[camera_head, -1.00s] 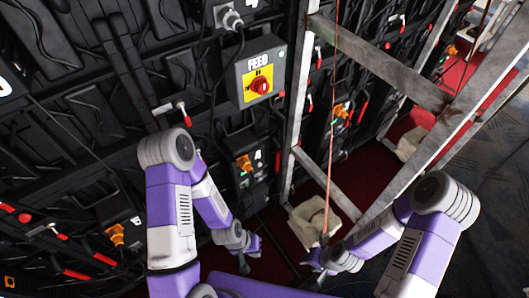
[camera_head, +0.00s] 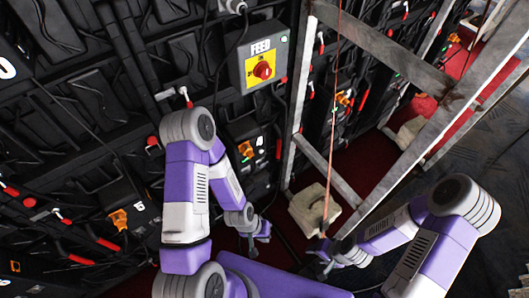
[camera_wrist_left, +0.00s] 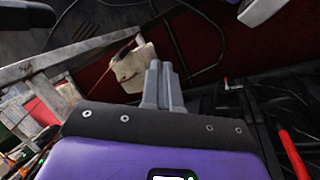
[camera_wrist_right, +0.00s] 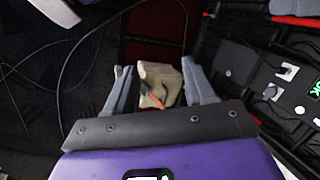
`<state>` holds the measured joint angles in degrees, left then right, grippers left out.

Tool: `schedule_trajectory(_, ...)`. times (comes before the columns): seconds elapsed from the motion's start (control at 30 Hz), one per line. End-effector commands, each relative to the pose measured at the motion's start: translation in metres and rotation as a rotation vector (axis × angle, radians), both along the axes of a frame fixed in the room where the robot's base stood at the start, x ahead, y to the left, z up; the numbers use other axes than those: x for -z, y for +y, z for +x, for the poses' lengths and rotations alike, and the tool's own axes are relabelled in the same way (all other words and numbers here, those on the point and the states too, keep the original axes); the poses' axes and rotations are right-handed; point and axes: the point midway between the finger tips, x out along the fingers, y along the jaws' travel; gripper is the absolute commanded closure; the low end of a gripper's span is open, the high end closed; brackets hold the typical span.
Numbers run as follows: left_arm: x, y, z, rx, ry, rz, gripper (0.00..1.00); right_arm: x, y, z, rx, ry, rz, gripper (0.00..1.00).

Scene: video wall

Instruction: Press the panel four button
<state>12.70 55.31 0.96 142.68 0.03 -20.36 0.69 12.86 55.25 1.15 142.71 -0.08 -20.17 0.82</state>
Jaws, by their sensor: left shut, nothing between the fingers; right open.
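The panel marked 4 (camera_head: 259,142) is a black unit low on the video wall in the head view, with an orange plug and a small green light. I cannot make out its button. My left gripper (camera_head: 258,236) is low, below and apart from that panel. In the left wrist view its fingers (camera_wrist_left: 161,68) are together and empty. My right gripper (camera_head: 322,262) is further right, near the floor. In the right wrist view its fingers (camera_wrist_right: 155,82) are spread, with nothing held between them.
A grey FEED box (camera_head: 262,60) with a red rotary switch sits above panel four. A metal frame (camera_head: 380,55) stands to the right, with a pale sandbag (camera_head: 312,208) at its foot. Cables hang along the wall. Another panel has an orange plug (camera_head: 118,219) at left.

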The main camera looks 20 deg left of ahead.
Motion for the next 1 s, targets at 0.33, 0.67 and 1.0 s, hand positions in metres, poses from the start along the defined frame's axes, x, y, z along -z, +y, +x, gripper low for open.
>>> schedule_trajectory(0.33,0.077,0.033,0.066,0.233,-0.329,0.367,1.00,0.053,0.000,0.000,0.000,0.000,0.000,0.30)
schedule_trajectory(0.67,0.042,0.044,0.204,0.621,-0.971,0.978,1.00,0.111,0.000,0.000,0.001,0.000,0.000,0.30)
schedule_trajectory(1.0,-0.012,0.018,0.242,0.729,-1.235,1.204,1.00,0.124,0.000,0.000,0.000,0.000,0.000,0.30)
